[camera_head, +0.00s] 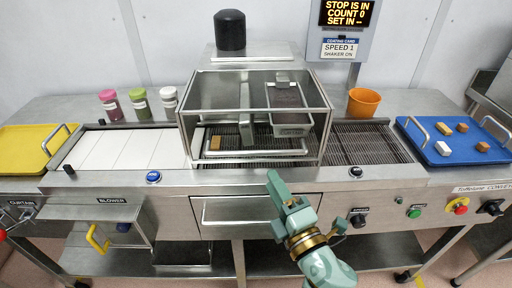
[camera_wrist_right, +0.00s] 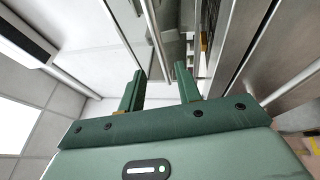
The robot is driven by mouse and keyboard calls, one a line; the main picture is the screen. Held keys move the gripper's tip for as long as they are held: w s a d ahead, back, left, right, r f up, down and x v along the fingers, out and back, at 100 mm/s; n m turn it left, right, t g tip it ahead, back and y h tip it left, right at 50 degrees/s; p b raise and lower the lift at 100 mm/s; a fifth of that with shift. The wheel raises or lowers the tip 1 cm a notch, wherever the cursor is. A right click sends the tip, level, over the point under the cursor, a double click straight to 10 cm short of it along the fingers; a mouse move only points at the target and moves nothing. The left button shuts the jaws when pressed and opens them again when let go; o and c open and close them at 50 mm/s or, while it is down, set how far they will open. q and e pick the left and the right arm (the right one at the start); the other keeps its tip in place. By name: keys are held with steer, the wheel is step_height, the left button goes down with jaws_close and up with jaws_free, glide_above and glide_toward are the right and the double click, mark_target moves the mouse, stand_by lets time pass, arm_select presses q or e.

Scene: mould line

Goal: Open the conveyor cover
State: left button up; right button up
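The conveyor cover (camera_head: 200,108) is a clear box with a metal frame over the middle of the conveyor. It sits down over the belt, with a bar handle (camera_head: 262,153) along its lower front. My right gripper (camera_head: 280,188) is in front of the cover, below and apart from the handle. In the right wrist view, its two fingers (camera_wrist_right: 160,88) are spread with nothing held between them. A metal bar (camera_wrist_right: 155,40) runs beyond the fingertips there; I cannot tell whether it is the handle. My left gripper is in neither view.
A blue tray (camera_head: 437,152) is at the right, a yellow tray (camera_head: 22,160) at the left. An orange cup (camera_head: 363,102) and several bottles (camera_head: 139,103) stand behind the belt. A drawer handle (camera_head: 240,221) is below. A display (camera_head: 345,13) hangs at the back.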

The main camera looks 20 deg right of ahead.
mark_target(256, 151)
steer(key=x, duration=1)
steer(key=shift+f+p, duration=0.15)
steer(key=shift+p, duration=0.2)
steer(key=shift+s, duration=0.1)
jaws_close()
